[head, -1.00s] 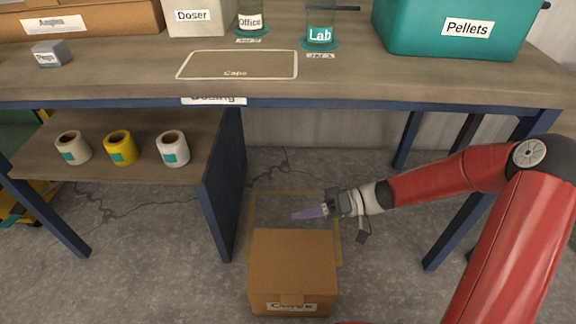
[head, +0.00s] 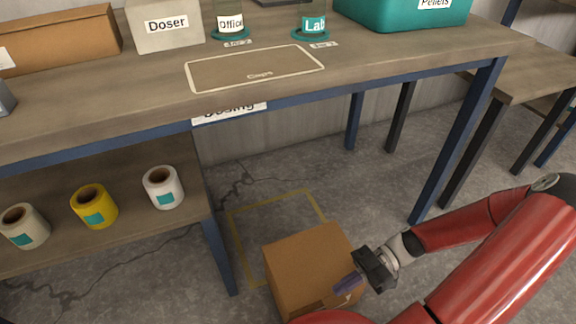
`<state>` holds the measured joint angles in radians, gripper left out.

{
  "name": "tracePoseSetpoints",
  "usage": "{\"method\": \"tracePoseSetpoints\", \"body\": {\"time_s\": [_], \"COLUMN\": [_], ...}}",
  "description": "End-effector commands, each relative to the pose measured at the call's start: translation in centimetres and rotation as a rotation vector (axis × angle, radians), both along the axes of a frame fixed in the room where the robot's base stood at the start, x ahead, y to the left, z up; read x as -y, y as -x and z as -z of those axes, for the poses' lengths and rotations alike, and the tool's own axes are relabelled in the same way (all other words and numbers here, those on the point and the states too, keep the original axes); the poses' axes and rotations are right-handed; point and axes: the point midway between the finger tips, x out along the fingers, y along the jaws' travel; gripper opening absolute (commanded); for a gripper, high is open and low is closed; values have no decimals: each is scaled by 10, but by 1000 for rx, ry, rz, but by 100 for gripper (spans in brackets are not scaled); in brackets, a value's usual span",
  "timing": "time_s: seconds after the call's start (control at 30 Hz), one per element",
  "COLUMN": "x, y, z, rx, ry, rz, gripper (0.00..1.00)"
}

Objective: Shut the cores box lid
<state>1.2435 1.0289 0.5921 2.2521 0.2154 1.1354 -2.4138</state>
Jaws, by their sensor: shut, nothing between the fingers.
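The brown cardboard cores box (head: 310,262) stands on the floor at the bottom middle of the head view. Its top looks flat and closed over. Its front and label are mostly hidden by my arm and cut off by the picture edge. My gripper (head: 347,284) is shut and empty, with its purple fingers pointing left. It overlaps the front right part of the box in the picture; I cannot tell whether it touches it.
A yellow outline (head: 240,245) marks the floor around the box's far side. A shelf with white, yellow and cream rolls (head: 94,206) is at the left. The workbench (head: 400,62) spans above, with blue legs (head: 460,135) on the right.

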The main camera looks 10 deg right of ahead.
Motion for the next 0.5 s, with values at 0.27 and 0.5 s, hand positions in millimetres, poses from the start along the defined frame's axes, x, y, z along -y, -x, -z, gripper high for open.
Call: {"method": "tracePoseSetpoints", "body": {"time_s": [0.27,0.5], "x": [1,2], "y": [6,6], "z": [30,41], "rx": [69,119], "ry": [-18,-28], "rz": [2,1], "gripper": [0,0]}}
